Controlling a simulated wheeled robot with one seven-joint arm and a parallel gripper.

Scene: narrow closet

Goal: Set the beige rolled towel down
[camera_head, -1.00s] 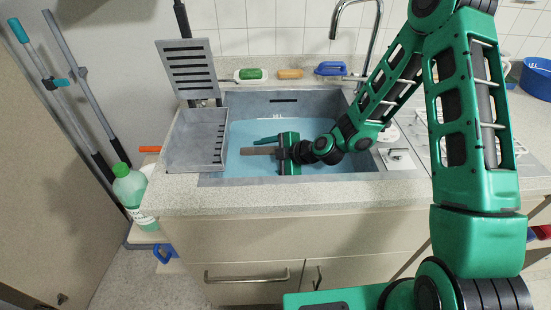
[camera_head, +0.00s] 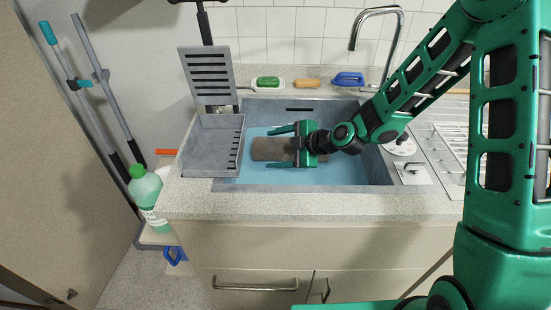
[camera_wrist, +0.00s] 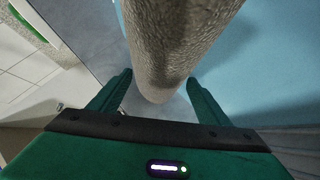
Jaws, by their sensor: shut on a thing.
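The beige rolled towel (camera_head: 270,149) shows grey-brown and lies roughly level over the blue inside of the sink (camera_head: 240,180). My gripper (camera_head: 283,147) reaches in from the right and is shut on the towel's right end, one finger on each side. In the wrist view the towel (camera_wrist: 175,40) runs between the two fingers of my gripper (camera_wrist: 158,95). The fingers hide part of its sides. I cannot tell whether the towel touches the sink bottom.
A grey slotted rack (camera_head: 212,146) stands at the sink's left side. A green brush (camera_head: 268,83), a wooden-coloured piece (camera_head: 306,84) and a blue brush (camera_head: 348,79) lie on the back ledge. The tap (camera_head: 385,45) rises behind. A green bottle (camera_head: 145,190) stands at the left.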

